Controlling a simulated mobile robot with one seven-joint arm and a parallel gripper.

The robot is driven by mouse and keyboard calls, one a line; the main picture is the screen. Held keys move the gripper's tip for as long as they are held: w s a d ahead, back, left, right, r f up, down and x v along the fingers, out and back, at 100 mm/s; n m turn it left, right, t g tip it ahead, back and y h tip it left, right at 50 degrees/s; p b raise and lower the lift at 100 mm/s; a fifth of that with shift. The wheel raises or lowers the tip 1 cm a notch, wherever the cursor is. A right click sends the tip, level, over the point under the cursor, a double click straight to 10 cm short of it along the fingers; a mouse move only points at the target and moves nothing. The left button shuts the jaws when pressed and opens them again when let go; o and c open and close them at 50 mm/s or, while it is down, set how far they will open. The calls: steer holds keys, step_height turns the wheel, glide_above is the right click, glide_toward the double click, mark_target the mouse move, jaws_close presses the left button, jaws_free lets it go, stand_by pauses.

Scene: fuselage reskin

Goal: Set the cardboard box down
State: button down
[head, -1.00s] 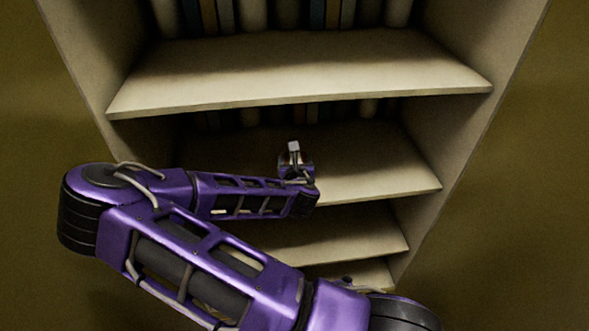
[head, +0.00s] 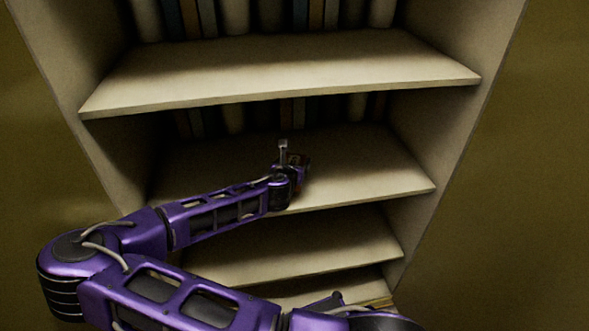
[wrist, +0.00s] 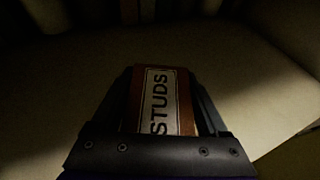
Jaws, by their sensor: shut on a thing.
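The cardboard box (wrist: 183,97) is brown with a pale label that reads STUDS in the wrist view. It lies between the two fingers of my gripper (wrist: 162,80), which is shut on it. In the head view my gripper (head: 290,160) is over the second visible shelf (head: 370,165), inside the bookcase. The box is mostly hidden there behind my wrist. I cannot tell whether the box touches the shelf board.
The upper shelf board (head: 290,72) overhangs the space where my gripper is. A row of books (head: 235,112) stands at the back of the same shelf. The board is clear to the right of my gripper. More shelves (head: 300,240) lie below.

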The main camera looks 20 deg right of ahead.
step_height(320, 180, down, 2)
steer(key=shift+f, duration=0.1)
jaws_free()
steer(key=shift+p+v, duration=0.7)
steer(key=shift+v, duration=5.3)
